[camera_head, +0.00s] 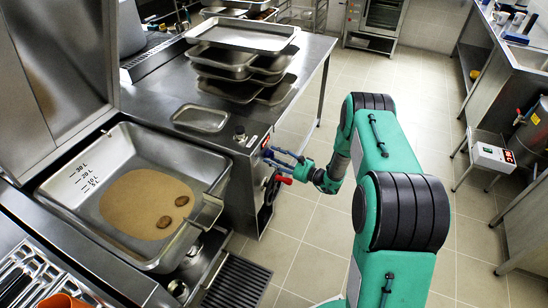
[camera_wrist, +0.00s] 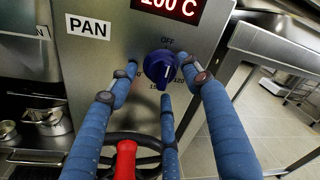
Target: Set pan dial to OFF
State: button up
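The pan dial (camera_wrist: 159,63) is a dark blue knob on a steel panel, below the word OFF and a red display (camera_wrist: 171,7) ending in "00 C". A PAN label (camera_wrist: 88,27) is left of it. A pale mark on the knob appears toward its lower right, not at OFF; its exact setting is hard to read. My gripper (camera_wrist: 162,78) has blue fingers spread around the dial, left, right and below. It is open, with gaps visible between fingertips and knob. In the head view, my gripper (camera_head: 284,157) is at the panel's front; the dial is hidden there.
A red-handled wheel (camera_wrist: 124,158) sits just below the dial, close under my fingers. The pan (camera_head: 110,150) stands open with brown liquid and two round pieces. Stacked trays (camera_head: 240,62) lie on the counter behind. Tiled floor (camera_head: 310,265) is clear in front of the panel.

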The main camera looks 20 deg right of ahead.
jog(key=shift+r, duration=0.25)
jog(key=shift+s+d, duration=0.35)
jog(key=shift+d, duration=0.05)
jog(key=v, duration=1.1)
jog(key=shift+a, duration=0.1)
